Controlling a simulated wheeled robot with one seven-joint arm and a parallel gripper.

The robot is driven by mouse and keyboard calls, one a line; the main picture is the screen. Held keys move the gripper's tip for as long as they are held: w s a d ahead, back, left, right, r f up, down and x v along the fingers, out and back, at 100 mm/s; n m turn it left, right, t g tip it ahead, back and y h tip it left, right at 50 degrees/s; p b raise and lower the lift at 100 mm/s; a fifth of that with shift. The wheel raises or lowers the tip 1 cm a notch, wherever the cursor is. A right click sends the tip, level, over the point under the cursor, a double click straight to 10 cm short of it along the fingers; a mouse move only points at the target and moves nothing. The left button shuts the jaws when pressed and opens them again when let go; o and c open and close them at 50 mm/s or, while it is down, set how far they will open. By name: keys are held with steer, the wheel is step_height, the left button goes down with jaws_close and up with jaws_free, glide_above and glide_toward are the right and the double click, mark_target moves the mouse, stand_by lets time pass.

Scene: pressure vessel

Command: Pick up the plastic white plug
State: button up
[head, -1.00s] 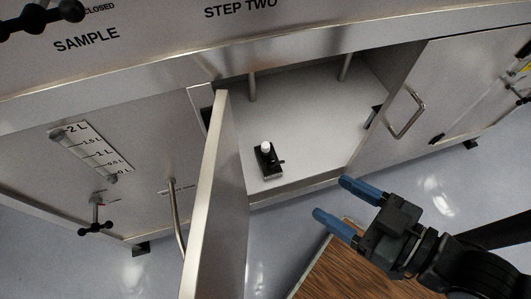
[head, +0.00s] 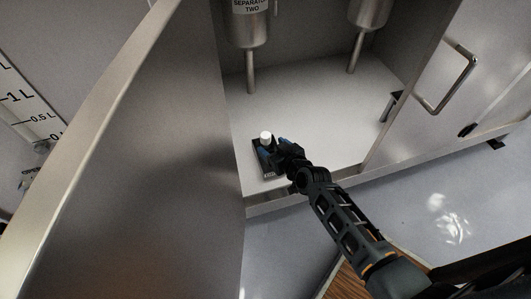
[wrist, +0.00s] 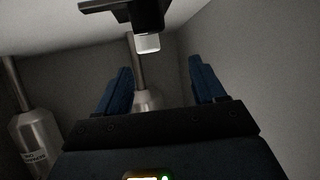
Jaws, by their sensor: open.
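The white plug (head: 266,136) stands on top of a small black fixture (head: 258,163) on the cabinet floor. In the wrist view the plug (wrist: 148,43) shows near the top, against the dark fixture (wrist: 140,14). My gripper (head: 273,147) is inside the cabinet, close beside the plug on its lower right. Its blue fingers are apart in the wrist view (wrist: 160,75), with the plug ahead of them and roughly in line with the gap. Nothing is held. The gripper hides part of the fixture in the head view.
The open cabinet door (head: 130,150) stands to the left. The right-hand door with a handle (head: 446,80) bounds the opening. Metal separator vessels (head: 247,30) with pipes hang at the back. A front sill (head: 270,203) runs below my arm. Bare cabinet floor (head: 335,110) lies right of the fixture.

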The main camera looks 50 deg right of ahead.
mark_target(266, 135)
steer(key=w+d+f, duration=0.1)
steer(key=w+d+f+b, duration=0.1)
steer(key=d, duration=0.1)
steer(key=shift+w, duration=0.25)
steer(key=b+x, duration=0.2)
steer(key=x, duration=0.5)
steer(key=shift+w+d+r, duration=0.1)
steer(key=shift+d, duration=0.05)
steer(key=shift+r, duration=0.1)
jaws_close()
